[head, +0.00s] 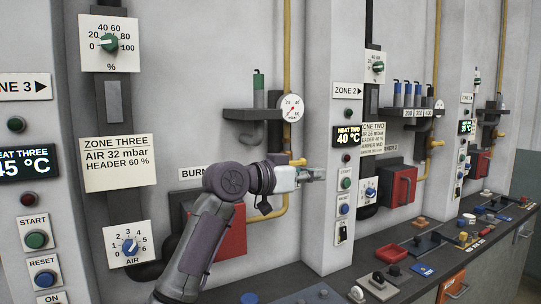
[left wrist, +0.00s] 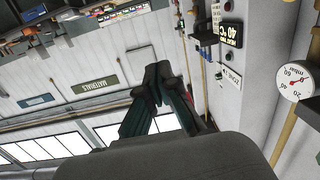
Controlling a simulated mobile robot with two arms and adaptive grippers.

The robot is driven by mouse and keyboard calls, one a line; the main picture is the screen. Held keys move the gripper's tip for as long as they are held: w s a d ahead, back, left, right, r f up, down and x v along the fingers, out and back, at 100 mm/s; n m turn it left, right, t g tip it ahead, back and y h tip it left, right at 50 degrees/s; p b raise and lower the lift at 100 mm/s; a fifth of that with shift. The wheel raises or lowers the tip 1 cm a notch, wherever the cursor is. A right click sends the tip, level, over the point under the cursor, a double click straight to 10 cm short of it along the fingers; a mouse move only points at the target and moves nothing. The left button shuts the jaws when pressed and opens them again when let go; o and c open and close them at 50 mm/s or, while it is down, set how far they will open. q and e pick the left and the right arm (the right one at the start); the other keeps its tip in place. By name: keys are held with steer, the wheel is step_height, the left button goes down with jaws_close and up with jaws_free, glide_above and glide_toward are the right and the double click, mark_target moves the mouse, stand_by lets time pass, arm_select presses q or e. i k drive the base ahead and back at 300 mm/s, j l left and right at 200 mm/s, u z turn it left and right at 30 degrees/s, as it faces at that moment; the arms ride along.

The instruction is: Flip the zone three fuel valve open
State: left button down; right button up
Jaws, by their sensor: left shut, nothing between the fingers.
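The zone three sign (head: 117,162) reads AIR 32 mbar, HEADER 60 %. To its right, a yellow gas pipe (head: 287,50) runs down the wall past a round gauge (head: 291,109). A short yellow piece (head: 298,162), possibly the fuel valve, sticks out from the pipe just above my left gripper; whether it is open is too small to tell. My left gripper (head: 318,174) is shut and empty, pointing right in front of the pipe. Its closed fingers (left wrist: 158,74) show in the left wrist view, with the gauge (left wrist: 298,82) at the right. My right gripper is not in view.
A red burner box (head: 232,230) sits behind my left arm. The zone two pillar (head: 318,215) stands right of the gripper. A dark bench (head: 400,272) with several switches and parts runs below. An air dial (head: 129,245) is at lower left.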

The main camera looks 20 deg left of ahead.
mark_target(302, 162)
steer(key=i+j, duration=0.35)
steer(key=j, duration=0.15)
steer(key=i+j, duration=0.3)
steer(key=j, duration=0.2)
